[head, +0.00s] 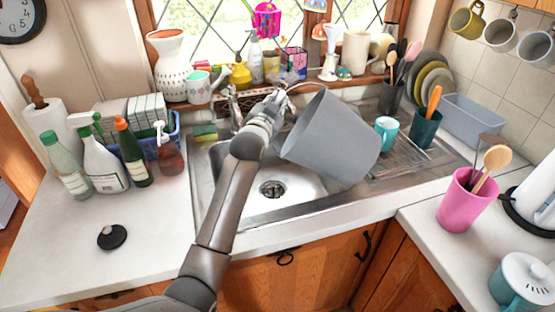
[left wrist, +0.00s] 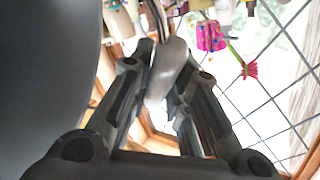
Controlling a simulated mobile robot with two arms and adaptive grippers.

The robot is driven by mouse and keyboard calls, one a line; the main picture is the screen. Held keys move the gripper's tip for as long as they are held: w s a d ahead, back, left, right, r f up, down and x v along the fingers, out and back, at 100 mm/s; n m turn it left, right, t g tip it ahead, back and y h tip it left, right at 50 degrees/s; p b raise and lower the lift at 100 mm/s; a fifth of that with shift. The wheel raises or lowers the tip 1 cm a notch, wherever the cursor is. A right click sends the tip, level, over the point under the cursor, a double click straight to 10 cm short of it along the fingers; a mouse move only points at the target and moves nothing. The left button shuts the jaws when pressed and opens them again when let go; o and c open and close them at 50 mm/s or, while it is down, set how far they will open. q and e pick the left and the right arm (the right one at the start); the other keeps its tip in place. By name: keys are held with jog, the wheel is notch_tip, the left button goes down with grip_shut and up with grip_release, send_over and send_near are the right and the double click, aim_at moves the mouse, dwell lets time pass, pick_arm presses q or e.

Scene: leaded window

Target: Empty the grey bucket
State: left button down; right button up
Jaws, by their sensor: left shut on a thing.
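The grey bucket (head: 332,140) is tilted over the sink (head: 240,200), its wider end toward the upper left and its narrower end toward the lower right. Its inside does not show, so I cannot tell what it holds. My left gripper (head: 272,104) is at the bucket's upper left, near the thin handle. In the left wrist view its fingers are shut on a pale grey grip (left wrist: 170,68), which looks like part of the bucket's handle. The dark wall of the bucket (left wrist: 40,65) fills the left of that view. My right gripper is not in view.
The tap (head: 233,105) stands behind my left gripper. A teal mug (head: 386,133) and a dark green utensil cup (head: 424,130) stand right of the bucket. Bottles (head: 100,165) crowd the left counter, and a pink cup (head: 461,205) stands on the right. The front left counter is mostly clear.

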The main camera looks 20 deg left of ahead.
pick_arm(q)
jog(key=d+r+m+p, duration=0.2)
jog(key=d+r, duration=0.1)
jog(key=d, duration=0.1)
jog(key=d+r+m+p, duration=0.3)
jog(key=d+r, duration=0.1)
jog(key=d, duration=0.1)
jog(key=d+r+m+p, duration=0.2)
jog(key=d+r+p, duration=0.1)
jog(key=d+r, duration=0.1)
jog(key=shift+w+d+r+m+y, duration=0.1)
jog(key=shift+d+r+m+y, duration=0.1)
jog(key=shift+d+m+y, duration=0.25)
jog(key=d+r+m, duration=0.1)
jog(key=d+m, duration=0.3)
jog(key=d, duration=0.3)
jog(key=shift+d+t, duration=0.3)
jog(key=shift+t, duration=0.1)
